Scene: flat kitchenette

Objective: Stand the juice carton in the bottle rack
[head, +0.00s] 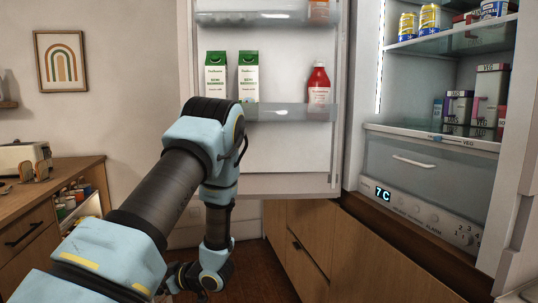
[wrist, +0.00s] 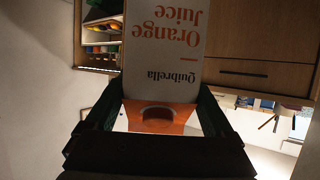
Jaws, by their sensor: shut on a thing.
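The juice carton (wrist: 165,45) is white with orange lettering reading Orange Juice and an orange area at its near end. It fills the middle of the wrist view, its lettering upside down. My gripper (wrist: 155,108) is shut on it, a dark finger on each side. The carton does not show clearly in the head view, where my arm reaches down to the bottom edge. The likely bottle rack is the clear-fronted lower shelf (head: 272,112) on the open fridge door. It holds two green-and-white cartons (head: 232,76) and a red bottle (head: 318,88); my arm overlaps its left end.
The fridge (head: 410,158) stands open at right, with cans and boxes on its shelves. An upper door shelf (head: 268,17) hangs above the rack. A wooden counter (head: 75,170) with a toaster (head: 22,155) is at left. The rack shows a gap between the cartons and the red bottle.

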